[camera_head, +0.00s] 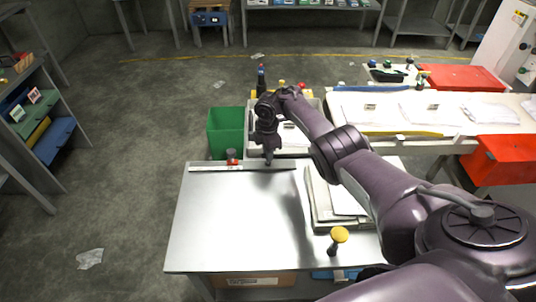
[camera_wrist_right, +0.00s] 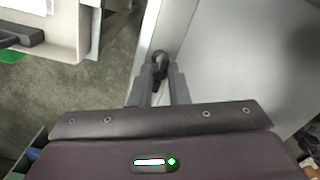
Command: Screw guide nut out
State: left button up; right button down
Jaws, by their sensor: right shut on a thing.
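My right gripper (camera_head: 268,160) points down at the back edge of the metal table (camera_head: 225,225), by the right part of a thin light guide bar (camera_head: 225,168). In the right wrist view its two grey fingers (camera_wrist_right: 161,80) are shut on a small dark round part (camera_wrist_right: 160,58), which looks like the guide nut. The nut sits at the table edge; its thread is hidden. In the head view the fingers hide it. My left gripper is not in view.
A yellow knob on a dark stem (camera_head: 339,236) stands at the table's front right. A flat tray with sheets (camera_head: 320,205) lies behind it. A green bin (camera_head: 226,131) stands behind the table. The table's left and middle are clear.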

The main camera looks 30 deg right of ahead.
jog(key=c, duration=2.2)
grip_release()
jog(key=shift+s+f+n+b, duration=0.15)
jog(key=shift+n+b, duration=0.9)
jog(key=shift+n, duration=1.15)
jog(key=c, duration=2.1)
grip_release()
jog(key=shift+c, duration=0.2)
jog(key=o, duration=0.8)
notch_tip(320, 180, up, 8)
jog(key=shift+a+f+p, duration=0.1)
jog(key=shift+p, duration=0.5)
